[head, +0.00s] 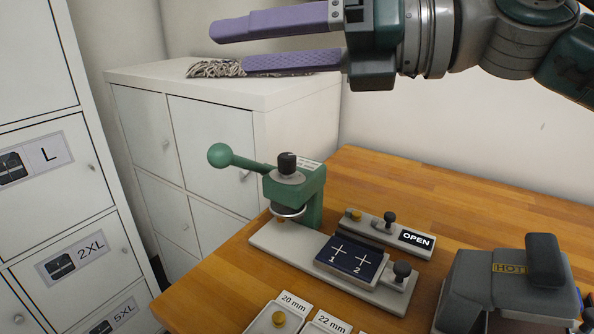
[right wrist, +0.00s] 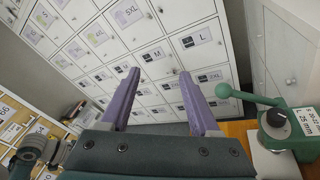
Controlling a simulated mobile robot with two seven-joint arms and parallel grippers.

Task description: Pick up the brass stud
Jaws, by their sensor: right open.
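A round brass stud (head: 278,318) sits in the grey tray labelled 20 mm at the bottom of the head view. Another small brass-coloured piece (head: 356,214) shows on the bar with the OPEN sign. My right gripper (head: 230,48) is open, with two purple fingers apart and nothing between them. It is high above the table, at the upper left of the head view, well away from the tray. In the right wrist view its fingers (right wrist: 159,73) point toward the lockers. No stud shows in that view. My left gripper is not in view.
A green-handled press (head: 310,195) stands on a pale base with a dark pad marked 1 and 2. A grey device marked HOT (head: 510,285) is at the right. White lockers (head: 50,120) stand at the left. The wooden table's back right (head: 450,195) is clear.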

